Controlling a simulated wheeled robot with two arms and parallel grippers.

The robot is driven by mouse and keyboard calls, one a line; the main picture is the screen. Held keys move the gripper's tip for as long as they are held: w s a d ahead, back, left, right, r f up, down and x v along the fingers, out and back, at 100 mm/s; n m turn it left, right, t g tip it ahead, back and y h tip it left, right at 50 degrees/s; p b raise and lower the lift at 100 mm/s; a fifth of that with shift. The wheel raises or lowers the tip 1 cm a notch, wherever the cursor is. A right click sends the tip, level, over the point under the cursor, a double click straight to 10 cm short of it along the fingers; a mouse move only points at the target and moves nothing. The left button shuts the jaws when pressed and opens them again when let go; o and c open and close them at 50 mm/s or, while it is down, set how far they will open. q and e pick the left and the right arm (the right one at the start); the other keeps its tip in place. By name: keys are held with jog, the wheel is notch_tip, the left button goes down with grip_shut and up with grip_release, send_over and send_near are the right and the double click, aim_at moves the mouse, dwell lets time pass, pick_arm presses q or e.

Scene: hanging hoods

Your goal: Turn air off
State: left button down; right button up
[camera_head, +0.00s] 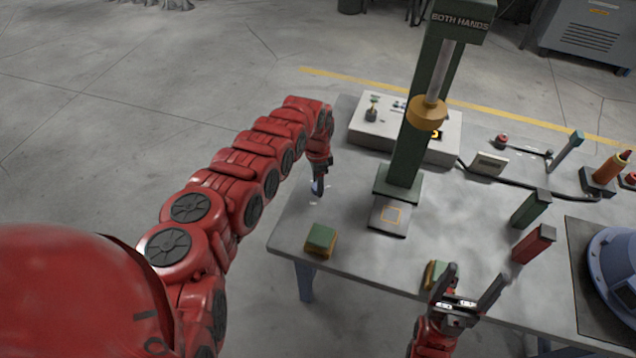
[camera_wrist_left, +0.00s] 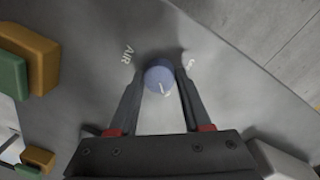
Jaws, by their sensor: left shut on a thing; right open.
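The round blue air knob (camera_wrist_left: 158,76) sits on the grey table surface, with an "AIR" label (camera_wrist_left: 127,54) to its left in the left wrist view. A second label to its right is partly hidden by a finger. The knob has a white mark near its lower edge. My left gripper (camera_wrist_left: 158,88) is shut on the knob, one finger on each side. In the head view my left gripper (camera_head: 318,190) points down at the table's left end and mostly hides the knob. My right gripper (camera_head: 477,276) is open and empty near the table's front edge.
A green press (camera_head: 408,150) labelled "BOTH HANDS" stands mid-table before a white control box (camera_head: 365,110). A green-topped block (camera_head: 320,239) lies near the front left. Green (camera_head: 530,208) and red (camera_head: 534,243) upright blocks and a blue round machine (camera_head: 612,265) are at right.

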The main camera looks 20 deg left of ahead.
pick_arm(q)
jog(key=n+p, duration=0.1)
jog(key=n, duration=0.3)
jog(key=shift+n+p, duration=0.35)
jog(key=shift+n, duration=0.05)
jog(key=n, duration=0.2)
jog(key=shift+n, duration=0.3)
jog(key=shift+s+n, duration=0.1)
jog(key=shift+n, duration=0.9)
jog(key=n+b, duration=0.1)
jog(key=n, duration=0.1)
jog(key=shift+f+n+t, duration=0.1)
jog(key=shift+n+t, duration=0.2)
jog(key=shift+f+n+b, duration=0.1)
jog(key=shift+n+b, duration=0.25)
jog(key=shift+n, duration=0.15)
jog(key=shift+n+b, duration=0.55)
jog(key=shift+n, duration=0.25)
jog(key=shift+n+b, duration=0.95)
jog(key=shift+n, duration=0.75)
